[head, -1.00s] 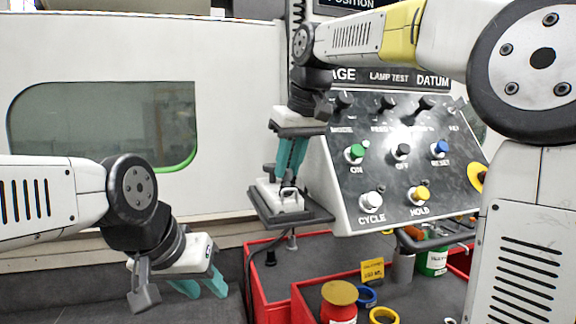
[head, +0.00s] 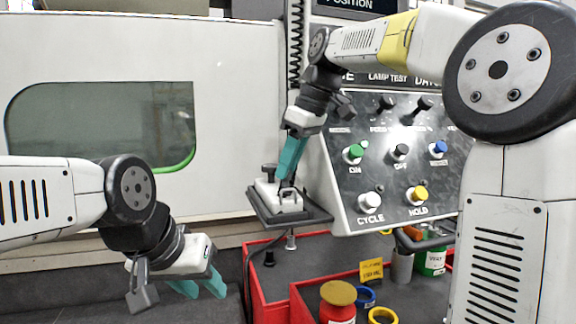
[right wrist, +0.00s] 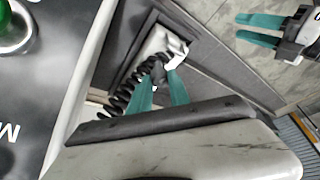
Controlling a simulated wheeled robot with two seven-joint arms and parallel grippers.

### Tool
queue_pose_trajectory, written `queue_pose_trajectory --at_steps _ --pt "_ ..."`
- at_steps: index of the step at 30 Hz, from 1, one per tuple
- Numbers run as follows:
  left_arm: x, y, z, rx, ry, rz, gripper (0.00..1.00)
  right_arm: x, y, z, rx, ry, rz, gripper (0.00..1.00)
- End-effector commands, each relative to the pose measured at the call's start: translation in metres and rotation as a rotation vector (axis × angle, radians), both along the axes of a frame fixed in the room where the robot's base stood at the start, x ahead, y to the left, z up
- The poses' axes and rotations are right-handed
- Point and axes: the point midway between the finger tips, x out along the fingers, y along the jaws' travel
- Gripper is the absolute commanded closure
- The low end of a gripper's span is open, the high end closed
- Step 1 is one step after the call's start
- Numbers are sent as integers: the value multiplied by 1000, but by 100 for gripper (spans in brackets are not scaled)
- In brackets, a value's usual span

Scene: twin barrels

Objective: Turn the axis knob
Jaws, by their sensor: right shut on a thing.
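A small white control unit (head: 291,205) sits on a dark grey shelf (head: 312,217) left of the panel. Dark knobs stand on it; one knob (head: 269,169) shows left of my fingers. My right gripper (head: 286,177) reaches down to the unit with its teal fingers tilted. In the right wrist view its fingers (right wrist: 158,88) close around a dark knob (right wrist: 157,71) on the white unit, which I take as the axis knob; the fingers partly hide it. My left gripper (head: 200,287) is open and empty at lower left, away from the unit.
The sloped button panel (head: 380,185) stands just right of the shelf. A red tray (head: 262,290) with a red jar (head: 338,300), rings and a green can (head: 432,262) lies below. A coiled cable (right wrist: 118,98) runs beside the unit. A windowed machine door (head: 100,125) fills the left.

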Motion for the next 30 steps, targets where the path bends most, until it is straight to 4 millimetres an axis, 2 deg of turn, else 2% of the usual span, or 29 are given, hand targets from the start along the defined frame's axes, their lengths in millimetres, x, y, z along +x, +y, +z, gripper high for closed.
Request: queue_pose_trajectory --at_steps 9,10,13,23,26,30 --pt "0 0 0 0 0 0 64 0 0 -1 -2 1 1 100" --pt "0 0 0 0 0 0 64 0 0 -1 -2 1 1 75" --pt "0 0 0 0 0 0 64 0 0 -1 -2 1 1 56" --pt "0 0 0 0 0 0 64 0 -1 1 0 0 0 56" --pt "0 0 0 0 0 0 64 -1 -4 10 0 -1 0 56" --pt "0 0 0 0 0 0 64 -5 -12 32 1 -3 -1 56"
